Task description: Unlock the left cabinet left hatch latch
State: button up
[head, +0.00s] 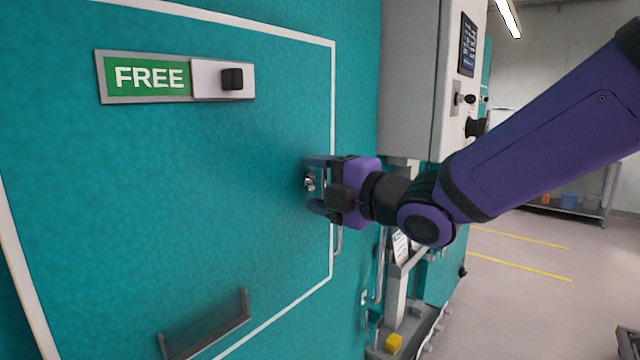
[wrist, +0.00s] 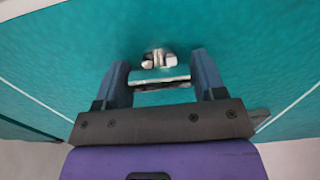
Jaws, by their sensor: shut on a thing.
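The teal hatch (head: 200,170), outlined in white, fills the left of the head view. A small metal latch (head: 310,183) sits near its right edge. My gripper (head: 315,184) is at the latch, with one finger above it and one below in the picture. In the wrist view my gripper (wrist: 160,74) is shut on the latch, whose pale bar (wrist: 160,80) spans between the two blue-grey fingers. A small metal fitting (wrist: 158,59) shows just beyond the bar. The exact finger contact is partly hidden in the head view.
A green FREE sign (head: 150,77) with a black slider knob (head: 232,78) is on the hatch's upper part. A dark handle (head: 205,325) is low on it. A grey control box (head: 415,80) stands to the right. Open floor (head: 520,265) with yellow lines lies at right.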

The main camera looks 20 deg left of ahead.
jog(key=o, duration=0.9)
jog(key=v, duration=1)
jog(key=shift+s+d+f, duration=0.1)
jog(key=shift+s+d, duration=0.05)
jog(key=shift+d, duration=0.2)
